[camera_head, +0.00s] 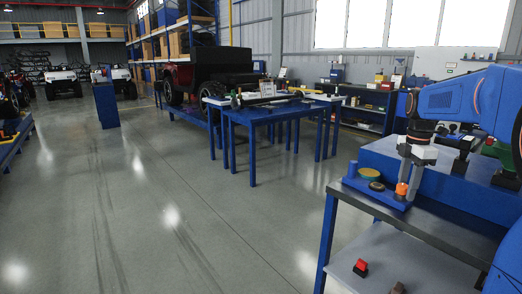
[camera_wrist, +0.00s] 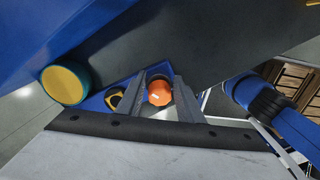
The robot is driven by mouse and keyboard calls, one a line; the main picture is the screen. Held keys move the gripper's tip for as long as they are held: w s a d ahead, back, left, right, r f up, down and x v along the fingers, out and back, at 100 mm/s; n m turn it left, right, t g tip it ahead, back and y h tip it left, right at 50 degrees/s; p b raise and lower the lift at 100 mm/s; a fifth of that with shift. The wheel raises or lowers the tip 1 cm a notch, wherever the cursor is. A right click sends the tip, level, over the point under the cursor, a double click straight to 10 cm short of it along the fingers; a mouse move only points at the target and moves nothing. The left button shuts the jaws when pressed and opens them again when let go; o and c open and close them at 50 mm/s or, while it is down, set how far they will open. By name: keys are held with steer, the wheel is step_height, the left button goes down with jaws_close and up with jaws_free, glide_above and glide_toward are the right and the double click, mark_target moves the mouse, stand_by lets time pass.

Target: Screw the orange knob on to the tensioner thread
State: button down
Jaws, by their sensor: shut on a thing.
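My gripper (camera_head: 403,184) points down over a blue tray (camera_head: 366,191) at the edge of the workbench on the right. It is shut on the orange knob (camera_head: 401,189), which shows between the fingertips. In the wrist view, the round, faceted orange knob (camera_wrist: 159,93) sits between the two grey fingers of my gripper (camera_wrist: 160,97). The knob is low, at or just above the tray; I cannot tell whether it touches it. The tensioner thread cannot be made out in either view.
In the tray, a yellow-green disc (camera_head: 369,174) and a dark ring (camera_head: 377,186) lie left of my gripper. A large blue block (camera_head: 385,155) stands close behind. A red-and-black item (camera_head: 361,267) is on the lower shelf. Open floor lies left of the bench.

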steer(key=m, duration=0.5)
steer(key=shift+s+a, duration=0.15)
steer(key=shift+s, duration=0.05)
steer(key=m, duration=0.6)
steer(key=shift+s+a+m, duration=0.1)
steer(key=shift+s+m, duration=0.15)
steer(key=shift+m, duration=0.05)
steer(key=a+m, duration=0.1)
steer(key=m, duration=0.1)
steer(key=s+a+m, duration=0.1)
steer(key=a+m, duration=0.1)
steer(key=m, duration=0.1)
steer(key=shift+s+a, duration=0.1)
steer(key=shift+s, duration=0.05)
steer(key=a+m, duration=0.1)
steer(key=m, duration=0.1)
steer(key=s+a+m, duration=0.1)
steer(key=m, duration=0.1)
steer(key=a+m, duration=0.1)
steer(key=m, duration=0.1)
steer(key=shift+s+a+f+m, duration=0.1)
steer(key=shift+s+a+m, duration=0.1)
steer(key=shift+m, duration=0.1)
steer(key=c, duration=2.5)
jaws_free()
steer(key=shift+c, duration=0.2)
